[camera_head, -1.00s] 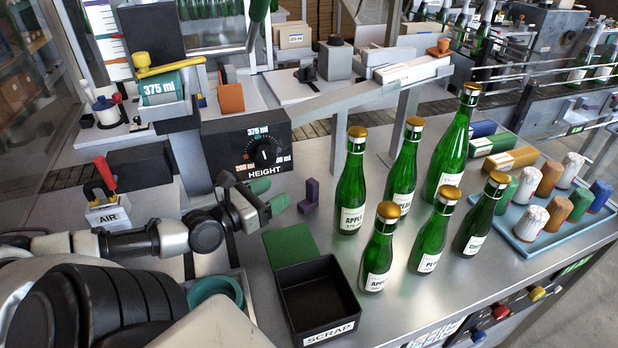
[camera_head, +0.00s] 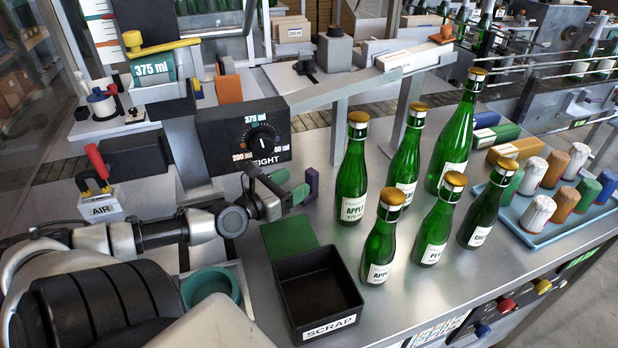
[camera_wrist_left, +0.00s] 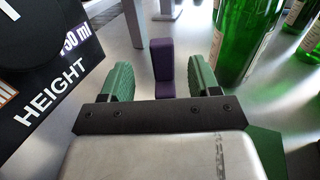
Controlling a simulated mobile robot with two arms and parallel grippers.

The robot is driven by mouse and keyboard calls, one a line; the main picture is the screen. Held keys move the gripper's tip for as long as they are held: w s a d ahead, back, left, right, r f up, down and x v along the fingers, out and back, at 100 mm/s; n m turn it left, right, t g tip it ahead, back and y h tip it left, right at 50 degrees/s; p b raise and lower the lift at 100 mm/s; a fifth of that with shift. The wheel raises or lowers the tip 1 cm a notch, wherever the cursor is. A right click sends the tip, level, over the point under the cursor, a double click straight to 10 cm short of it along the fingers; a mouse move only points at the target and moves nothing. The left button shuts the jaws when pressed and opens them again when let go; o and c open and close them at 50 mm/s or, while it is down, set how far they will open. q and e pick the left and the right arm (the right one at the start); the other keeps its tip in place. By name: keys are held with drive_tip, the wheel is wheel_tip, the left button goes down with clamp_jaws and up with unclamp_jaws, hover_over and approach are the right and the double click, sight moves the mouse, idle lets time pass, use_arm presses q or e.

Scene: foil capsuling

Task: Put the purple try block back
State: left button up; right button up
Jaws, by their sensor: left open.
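The purple try block (camera_head: 311,186) stands on the steel bench, right of the height dial and left of the bottles. In the left wrist view the purple block (camera_wrist_left: 162,62) is L-shaped, with a tall upright part and a low foot toward me. My left gripper (camera_head: 292,185) is open, with its green fingers pointing at the block. In the left wrist view the block lies straight ahead, between the lines of the two fingers (camera_wrist_left: 162,82), with a gap on each side. I cannot tell whether the fingertips overlap it in depth. My right gripper is not in view.
Several green bottles (camera_head: 380,245) stand close on the right. The height dial box (camera_head: 215,150) is close on the left. A black scrap bin (camera_head: 322,312) and a green pad (camera_head: 288,236) lie in front. A blue tray (camera_head: 535,236) with capsules sits far right.

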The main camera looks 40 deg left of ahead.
sight(308, 174)
use_arm(q)
drive_tip(key=shift+w+d+r, duration=0.1)
drive_tip(key=shift+w+r, duration=0.1)
drive_tip(key=shift+w, duration=0.2)
drive_tip(key=w, duration=0.1)
drive_tip(key=w+p, duration=0.1)
drive_tip(key=w, duration=0.1)
drive_tip(key=shift+w+d+r+p, duration=0.1)
drive_tip(key=shift+w+d+p, duration=0.15)
drive_tip(key=shift+w+p, duration=0.1)
drive_tip(key=shift+w, duration=0.35)
drive_tip(key=shift+c, duration=0.2)
clamp_jaws()
